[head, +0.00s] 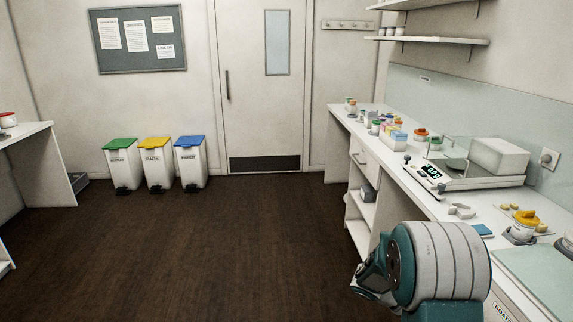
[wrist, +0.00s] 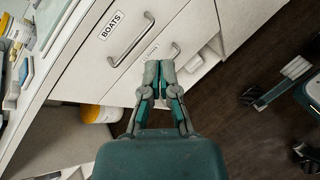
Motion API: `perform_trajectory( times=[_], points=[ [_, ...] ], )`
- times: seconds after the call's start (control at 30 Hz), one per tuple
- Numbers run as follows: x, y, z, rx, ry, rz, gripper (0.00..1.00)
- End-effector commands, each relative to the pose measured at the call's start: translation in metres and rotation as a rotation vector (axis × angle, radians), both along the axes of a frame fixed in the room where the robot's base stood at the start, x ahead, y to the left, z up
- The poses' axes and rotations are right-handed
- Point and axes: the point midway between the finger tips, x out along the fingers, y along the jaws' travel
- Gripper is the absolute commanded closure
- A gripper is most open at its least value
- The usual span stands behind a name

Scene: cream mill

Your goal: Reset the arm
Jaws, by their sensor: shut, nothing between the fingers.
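My gripper (wrist: 159,72) shows in the wrist view with its two fingers together and nothing between them. It hangs in front of the white drawer fronts under the counter. A drawer labelled BOATS (wrist: 112,24) and a second labelled drawer (wrist: 150,52) lie behind it, both with metal handles and both looking shut. I cannot tell how far the fingertips are from the lower handle. In the head view my teal and grey arm is folded at the lower right, beside the counter, and the fingers are hidden.
The white counter (head: 400,172) on the right holds a balance (head: 432,171), a white box (head: 498,160) and several small jars. Three bins with green (head: 120,144), yellow (head: 155,143) and blue (head: 189,141) lids stand by the far wall. The dark floor (head: 190,250) is clear.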

Motion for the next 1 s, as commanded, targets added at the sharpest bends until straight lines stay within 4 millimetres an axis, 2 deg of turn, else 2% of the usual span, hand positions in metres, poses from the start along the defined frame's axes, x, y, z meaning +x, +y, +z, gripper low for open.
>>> perform_trajectory(
  times=[0.03, 0.1, 0.4, 0.7, 1.0],
  points=[
    [-0.006, 0.008, 0.016, 0.028, -0.051, -0.022, 1.00],
    [-0.014, 0.018, 0.031, 0.071, -0.113, -0.054, 1.00],
    [-0.055, 0.069, 0.087, 0.273, -0.386, -0.175, 1.00],
    [-0.098, 0.124, 0.128, 0.503, -0.660, -0.270, 1.00],
    [-0.140, 0.179, 0.158, 0.760, -0.925, -0.347, 1.00]
  ],
)
